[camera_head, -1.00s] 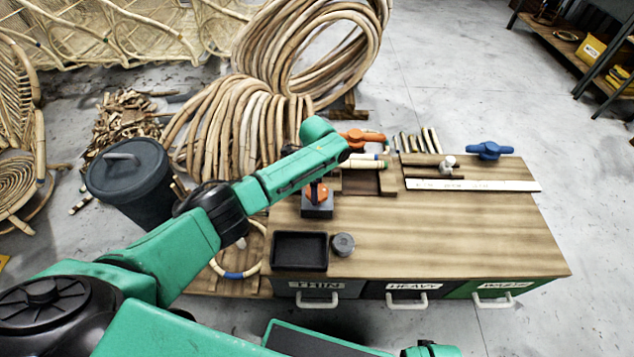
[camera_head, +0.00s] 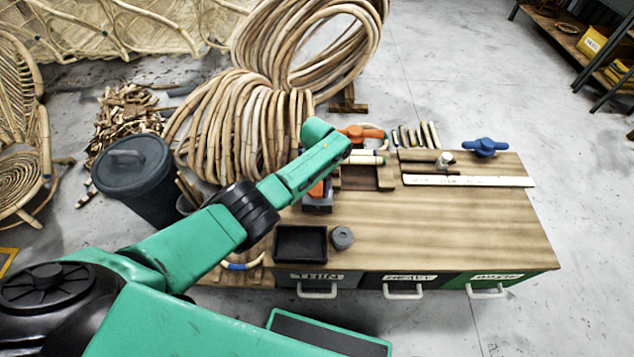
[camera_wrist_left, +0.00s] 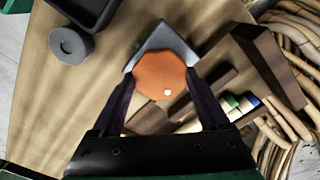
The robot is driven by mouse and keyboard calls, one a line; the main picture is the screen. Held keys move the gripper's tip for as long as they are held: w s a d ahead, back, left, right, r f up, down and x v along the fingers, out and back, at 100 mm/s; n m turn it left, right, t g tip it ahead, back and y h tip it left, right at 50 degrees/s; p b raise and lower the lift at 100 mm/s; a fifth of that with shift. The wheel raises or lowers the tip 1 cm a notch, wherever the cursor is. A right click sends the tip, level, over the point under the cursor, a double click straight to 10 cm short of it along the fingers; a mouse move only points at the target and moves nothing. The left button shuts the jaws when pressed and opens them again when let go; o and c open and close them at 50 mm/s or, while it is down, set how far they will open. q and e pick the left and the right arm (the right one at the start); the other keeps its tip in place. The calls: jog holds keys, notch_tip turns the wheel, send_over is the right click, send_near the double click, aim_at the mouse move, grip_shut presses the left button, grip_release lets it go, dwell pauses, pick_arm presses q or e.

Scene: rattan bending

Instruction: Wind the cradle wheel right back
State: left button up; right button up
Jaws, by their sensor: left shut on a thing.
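An orange wheel (camera_wrist_left: 155,68) with a small white dot sits on a grey block (camera_wrist_left: 160,42) in the left wrist view. My left gripper (camera_wrist_left: 162,80) is shut on it, one dark finger on each side of the rim. In the head view the orange wheel (camera_head: 317,190) shows only in part beside my green left arm, on its dark block (camera_head: 318,207) at the bench's left side. The arm hides the gripper's fingers there. My right gripper is not in view.
A black tray (camera_head: 300,243) and a dark round weight (camera_head: 342,238) lie near the bench's front left. An orange handle (camera_head: 355,132), a blue handle (camera_head: 485,147) and a pale ruler (camera_head: 468,181) are at the back. The bench top (camera_head: 440,225) is bare in the middle.

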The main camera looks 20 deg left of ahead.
aim_at(317, 187)
pick_arm(q)
jog(key=n, duration=0.3)
jog(key=shift+n, duration=0.7)
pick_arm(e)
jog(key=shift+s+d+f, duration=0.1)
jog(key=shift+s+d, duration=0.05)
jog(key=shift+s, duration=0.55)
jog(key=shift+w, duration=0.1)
pick_arm(q)
jog(key=o, duration=1.2)
jog(key=shift+o, duration=0.2)
jog(key=shift+r+p, duration=0.2)
jog(key=shift+p, duration=0.15)
notch_tip(317, 187, up, 4)
jog(key=p, duration=0.3)
jog(key=shift+r, duration=0.25)
notch_tip(317, 187, up, 10)
jog(key=p, duration=0.4)
jog(key=shift+f, duration=0.15)
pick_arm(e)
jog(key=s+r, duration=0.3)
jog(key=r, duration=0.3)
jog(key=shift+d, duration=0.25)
